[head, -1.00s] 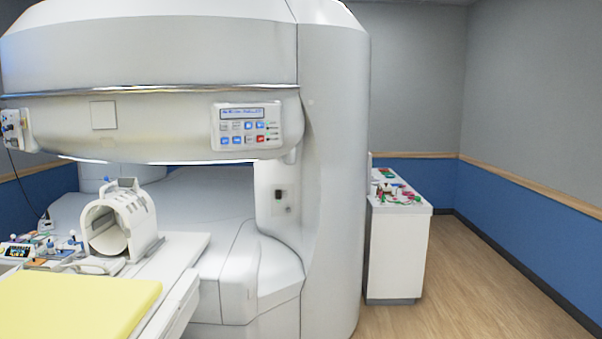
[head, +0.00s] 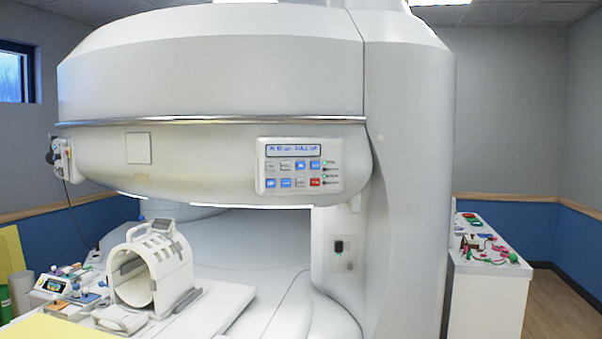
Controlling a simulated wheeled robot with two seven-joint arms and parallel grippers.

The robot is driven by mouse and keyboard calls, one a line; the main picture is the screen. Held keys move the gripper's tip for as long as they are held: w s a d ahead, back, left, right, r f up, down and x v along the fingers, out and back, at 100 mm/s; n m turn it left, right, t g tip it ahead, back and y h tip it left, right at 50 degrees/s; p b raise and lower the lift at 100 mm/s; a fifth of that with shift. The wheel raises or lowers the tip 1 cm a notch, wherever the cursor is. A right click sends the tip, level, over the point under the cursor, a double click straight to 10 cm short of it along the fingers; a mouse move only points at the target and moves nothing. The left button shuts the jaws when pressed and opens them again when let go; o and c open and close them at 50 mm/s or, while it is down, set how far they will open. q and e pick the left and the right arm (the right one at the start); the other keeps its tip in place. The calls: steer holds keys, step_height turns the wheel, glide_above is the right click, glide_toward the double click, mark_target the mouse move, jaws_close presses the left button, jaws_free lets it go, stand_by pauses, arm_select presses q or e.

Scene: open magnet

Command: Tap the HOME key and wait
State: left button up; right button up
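The open magnet's control panel (head: 300,166) is set in the front of the upper magnet housing in the head view. It has a lit blue display (head: 293,150) on top and two rows of white, blue and red keys below. Small lights sit at the panel's right side. The key labels are too small to read surely, so I cannot tell which key is HOME. Neither of my grippers is in view, and nothing covers the panel.
The white patient table with a yellow pad (head: 45,327) and a white coil (head: 150,268) extends below the panel. A cluttered surface lies at the left. A white cabinet (head: 488,295) with colourful items stands right of the magnet. Floor at far right is clear.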

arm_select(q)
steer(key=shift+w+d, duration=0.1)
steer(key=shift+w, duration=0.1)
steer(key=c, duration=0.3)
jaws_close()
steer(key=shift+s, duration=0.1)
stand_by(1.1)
